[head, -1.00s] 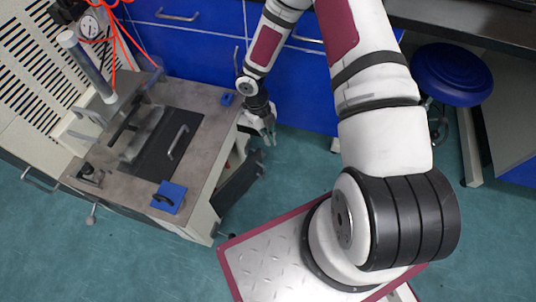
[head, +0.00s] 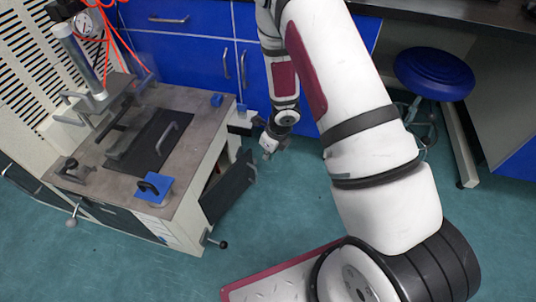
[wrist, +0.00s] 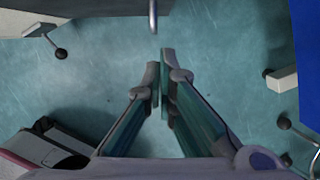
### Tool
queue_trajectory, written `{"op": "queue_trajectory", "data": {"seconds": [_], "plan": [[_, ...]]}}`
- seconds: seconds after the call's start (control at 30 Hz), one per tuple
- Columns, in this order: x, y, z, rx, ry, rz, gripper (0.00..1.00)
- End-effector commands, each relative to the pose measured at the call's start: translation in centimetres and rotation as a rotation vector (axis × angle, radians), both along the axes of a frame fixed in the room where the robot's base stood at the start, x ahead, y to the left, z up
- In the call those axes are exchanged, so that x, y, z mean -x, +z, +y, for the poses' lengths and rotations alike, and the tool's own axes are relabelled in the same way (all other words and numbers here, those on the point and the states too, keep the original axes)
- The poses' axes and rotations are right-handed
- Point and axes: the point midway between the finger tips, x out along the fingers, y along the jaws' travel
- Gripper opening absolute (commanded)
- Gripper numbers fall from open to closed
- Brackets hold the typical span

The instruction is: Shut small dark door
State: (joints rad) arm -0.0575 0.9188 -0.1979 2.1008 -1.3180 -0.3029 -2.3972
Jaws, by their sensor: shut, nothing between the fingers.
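The small dark door (head: 229,187) is on the right side of the grey-topped machine (head: 190,105) in the head view. It stands ajar, swung outward, with a dark gap behind it. A handle shows at its outer edge. My gripper (head: 268,153) is in the air just beyond and to the right of the door's outer edge, apparently apart from it. In the wrist view my gripper (wrist: 160,68) is shut and empty, its fingertips together over the floor. A dark panel (wrist: 105,6) with a metal handle, probably the door, lies just ahead of the fingertips, mostly cut off.
Blue cabinets (head: 190,55) stand behind, and a blue stool (head: 433,73) stands at right under the dark bench. Floor right of the door is clear.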

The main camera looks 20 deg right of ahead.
Motion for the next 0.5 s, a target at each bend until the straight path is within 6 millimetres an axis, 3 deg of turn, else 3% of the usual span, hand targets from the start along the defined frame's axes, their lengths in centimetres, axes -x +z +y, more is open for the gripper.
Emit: {"op": "queue_trajectory", "data": {"seconds": [0.03,0.3,0.5], "plan": [[-0.1,-1.5,0.2,0.0,0.0,0.002,0.0],[-1.2,-6.5,0.8,0.0,0.001,0.002,0.0],[-3.8,-5.6,2.3,-0.001,0.001,0.0,0.0]]}}
